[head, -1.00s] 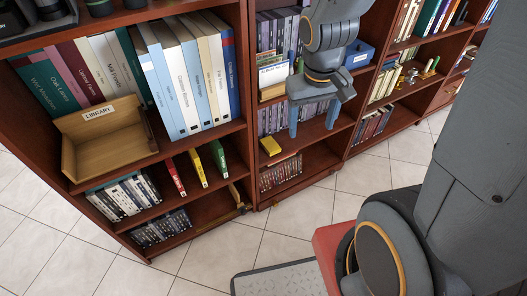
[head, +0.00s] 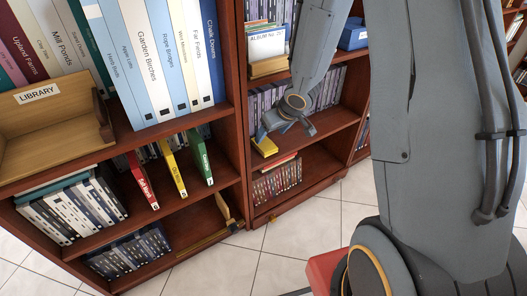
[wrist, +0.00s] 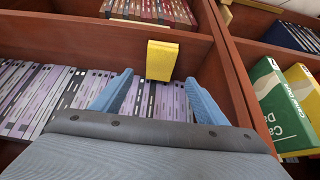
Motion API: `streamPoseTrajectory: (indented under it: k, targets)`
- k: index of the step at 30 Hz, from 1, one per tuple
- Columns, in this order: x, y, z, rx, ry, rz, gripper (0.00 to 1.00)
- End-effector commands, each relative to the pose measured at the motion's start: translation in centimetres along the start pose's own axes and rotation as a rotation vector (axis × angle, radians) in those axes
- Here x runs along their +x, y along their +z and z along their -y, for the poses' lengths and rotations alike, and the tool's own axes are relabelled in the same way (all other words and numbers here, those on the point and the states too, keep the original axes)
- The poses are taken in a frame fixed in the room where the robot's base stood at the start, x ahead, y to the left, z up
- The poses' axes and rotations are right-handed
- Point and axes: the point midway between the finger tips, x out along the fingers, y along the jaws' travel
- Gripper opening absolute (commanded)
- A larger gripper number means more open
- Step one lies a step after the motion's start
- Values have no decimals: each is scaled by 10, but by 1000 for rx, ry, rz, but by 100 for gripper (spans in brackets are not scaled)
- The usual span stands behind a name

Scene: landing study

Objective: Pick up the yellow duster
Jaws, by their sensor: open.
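The yellow duster (head: 265,146) is a small yellow block on the middle shelf of the second bookcase, near its front edge and close to the left upright. It also shows in the wrist view (wrist: 161,60), just beyond and between my fingertips. My gripper (head: 287,132) is inside that shelf bay, just above and to the right of the duster. Its two blue fingers (wrist: 159,80) are spread apart with nothing between them, and the duster is apart from them.
A row of purple cases (head: 322,88) stands behind my gripper. The upright (wrist: 228,60) is close beside the duster. An album box (head: 267,46) and a blue bin (head: 353,36) stand on the shelf above.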

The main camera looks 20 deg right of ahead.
Motion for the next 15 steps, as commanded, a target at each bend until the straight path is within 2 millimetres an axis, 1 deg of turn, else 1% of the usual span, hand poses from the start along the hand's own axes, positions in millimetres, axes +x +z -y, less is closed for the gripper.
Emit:
streamPoseTrajectory:
  k: [1,7,13,15]
  targets:
    - [6,0,0,-1,-4,-2,67]
    - [25,0,0,-3,-6,-3,67]
    - [34,0,0,-3,-5,-3,67]
    - [40,0,0,-3,-5,-2,67]
